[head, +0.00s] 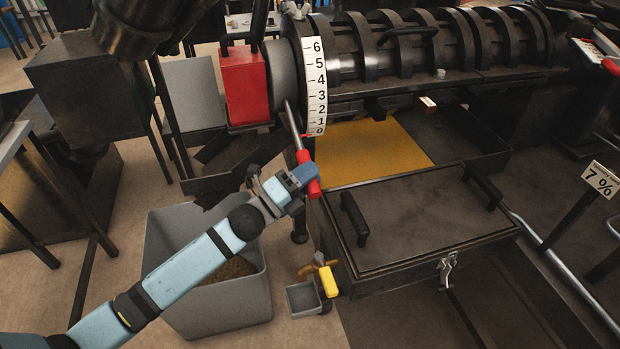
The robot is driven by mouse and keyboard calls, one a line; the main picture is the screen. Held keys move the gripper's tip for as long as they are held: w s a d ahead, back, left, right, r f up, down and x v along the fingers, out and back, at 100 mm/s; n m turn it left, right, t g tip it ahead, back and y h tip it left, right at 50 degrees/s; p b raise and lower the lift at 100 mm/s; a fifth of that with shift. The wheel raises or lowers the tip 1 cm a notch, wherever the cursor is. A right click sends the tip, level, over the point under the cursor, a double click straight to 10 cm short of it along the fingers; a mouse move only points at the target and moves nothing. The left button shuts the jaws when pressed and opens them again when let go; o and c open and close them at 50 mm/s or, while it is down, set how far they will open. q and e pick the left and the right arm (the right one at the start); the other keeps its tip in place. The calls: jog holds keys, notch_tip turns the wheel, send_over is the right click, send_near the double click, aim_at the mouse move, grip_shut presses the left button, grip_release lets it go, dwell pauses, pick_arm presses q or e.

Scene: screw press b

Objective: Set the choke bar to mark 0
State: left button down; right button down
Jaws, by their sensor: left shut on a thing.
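The choke bar (291,119) is a grey metal rod with a red grip (303,158) at its lower end. It slants down and to the right from the press's round end. A curved white scale (315,85) with marks from 6 at the top to 0 at the bottom stands beside it. A small red pointer (307,136) shows at the scale's bottom end, close to mark 0. My left gripper (308,180) is shut on the red grip and hides part of it. My right gripper is not in view.
A grey bin (165,245) with brown material stands below my left arm. A lidded dark box (420,215) with handles lies to the right of the grip. A yellow-handled valve (328,281) sits over a small grey tray (302,299). A red block (242,85) is left of the scale.

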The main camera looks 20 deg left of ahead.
pick_arm(q)
jog(key=shift+w+a+f, duration=0.1)
jog(key=shift+w+f, duration=0.05)
jog(key=shift+f, duration=0.4)
jog(key=shift+m+b, duration=0.3)
jog(key=shift+f, duration=0.1)
jog(key=c, duration=0.9)
grip_release()
jog(key=shift+o, duration=0.5)
jog(key=shift+a, duration=0.1)
